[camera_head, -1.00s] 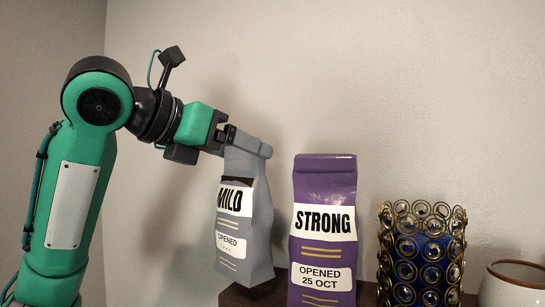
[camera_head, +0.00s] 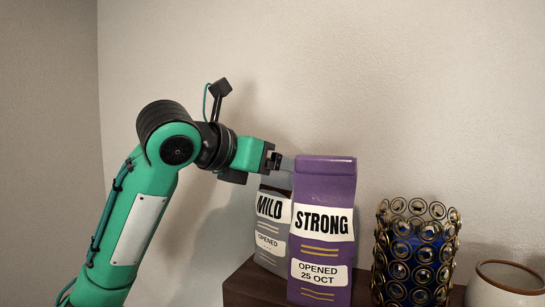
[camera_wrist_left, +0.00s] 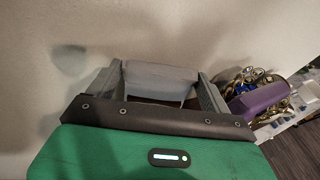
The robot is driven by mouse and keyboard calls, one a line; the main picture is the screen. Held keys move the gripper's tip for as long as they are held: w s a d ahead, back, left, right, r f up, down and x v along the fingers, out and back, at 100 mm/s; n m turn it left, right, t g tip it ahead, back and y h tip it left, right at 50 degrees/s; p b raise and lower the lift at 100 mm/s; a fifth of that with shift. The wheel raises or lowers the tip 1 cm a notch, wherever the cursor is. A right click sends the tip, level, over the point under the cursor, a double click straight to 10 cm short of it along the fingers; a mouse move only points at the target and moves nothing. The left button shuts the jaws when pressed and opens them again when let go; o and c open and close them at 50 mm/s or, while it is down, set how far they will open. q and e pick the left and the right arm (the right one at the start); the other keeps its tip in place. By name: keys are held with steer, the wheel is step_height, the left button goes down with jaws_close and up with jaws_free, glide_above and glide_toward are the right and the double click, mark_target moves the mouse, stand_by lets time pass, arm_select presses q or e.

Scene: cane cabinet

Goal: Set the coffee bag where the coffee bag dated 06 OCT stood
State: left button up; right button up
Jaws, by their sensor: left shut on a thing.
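My left gripper (camera_head: 281,163) is shut on the top of a grey coffee bag (camera_head: 270,228) labelled MILD, OPENED; its date is too small to read. The grey bag is upright, behind and to the left of a purple coffee bag (camera_head: 321,178) labelled STRONG, OPENED 25 OCT, which hides its right part. I cannot tell whether its base touches the cabinet top. In the left wrist view the grey bag's folded top (camera_wrist_left: 160,80) is between the fingers, with the purple bag (camera_wrist_left: 262,98) to the right. My right gripper is not in view.
The dark wooden cabinet top (camera_head: 255,285) has bare room at its left front. Right of the purple bag stands a blue candle holder with gold rings (camera_head: 415,255), then a cream cup (camera_head: 507,290). A plain wall is behind.

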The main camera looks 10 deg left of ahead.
arm_select(q)
steer(key=shift+s+f, duration=0.1)
steer(key=o, duration=1.5)
steer(key=shift+o, duration=0.2)
steer(key=shift+s+a+b, duration=0.15)
steer(key=shift+s+b, duration=0.05)
steer(key=shift+b, duration=0.2)
steer(key=b+v, duration=0.5)
steer(key=v, duration=0.6)
steer(key=shift+s+r+b, duration=0.2)
steer(key=shift+r+b, duration=0.15)
steer(key=shift+f, duration=0.1)
